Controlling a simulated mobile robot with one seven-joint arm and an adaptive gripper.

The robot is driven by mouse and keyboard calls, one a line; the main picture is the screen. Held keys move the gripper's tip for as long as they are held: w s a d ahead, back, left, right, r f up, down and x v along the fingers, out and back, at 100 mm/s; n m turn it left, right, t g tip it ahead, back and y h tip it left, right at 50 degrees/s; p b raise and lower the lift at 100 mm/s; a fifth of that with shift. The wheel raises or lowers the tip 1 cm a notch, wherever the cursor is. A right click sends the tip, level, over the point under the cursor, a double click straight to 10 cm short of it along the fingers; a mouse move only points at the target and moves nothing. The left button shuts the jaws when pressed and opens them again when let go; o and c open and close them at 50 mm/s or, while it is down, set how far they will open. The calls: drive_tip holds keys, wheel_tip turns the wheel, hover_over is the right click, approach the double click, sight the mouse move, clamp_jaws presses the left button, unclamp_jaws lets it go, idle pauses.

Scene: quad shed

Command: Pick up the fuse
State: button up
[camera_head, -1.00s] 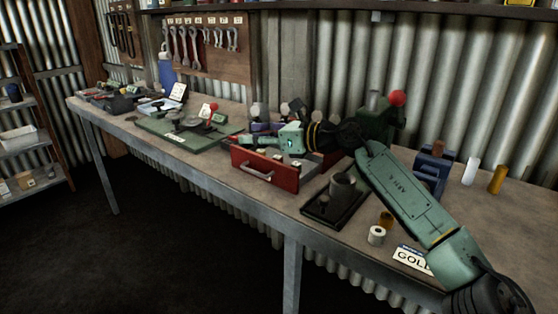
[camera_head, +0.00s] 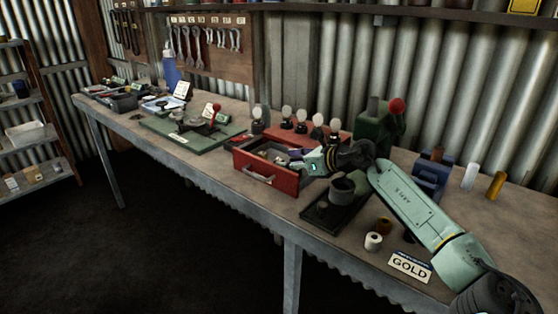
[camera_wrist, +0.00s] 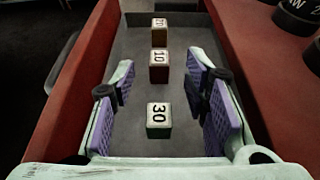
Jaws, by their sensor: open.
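In the wrist view, several small block-shaped fuses stand in a row inside an open drawer. The near fuse (camera_wrist: 159,120) has green sides and a white top marked 30. The middle fuse (camera_wrist: 159,66) is brown and marked 10. The far fuse (camera_wrist: 159,32) is brown and its number is hard to read. My gripper (camera_wrist: 158,74) is open and empty, its purple-padded fingers on either side of the row, touching none visibly. In the head view, my gripper (camera_head: 296,159) is at the right side of the red drawer (camera_head: 262,175); the fuses are too small to tell apart there.
Bulbs stand on a red box (camera_head: 310,137) behind the drawer. A dark tray with a grey cup (camera_head: 342,189) is to the right. A green machine (camera_head: 374,125) with a red knob stands behind. Drawer walls (camera_wrist: 82,85) are close on both sides.

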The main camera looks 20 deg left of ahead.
drive_tip(key=p+x, duration=0.1)
drive_tip(key=x, duration=0.1)
drive_tip(key=shift+w+a, duration=0.1)
drive_tip(key=shift+a, duration=0.3)
drive_tip(key=shift+a+f, duration=0.15)
drive_tip(key=shift+f, duration=0.05)
drive_tip(key=c, duration=0.9)
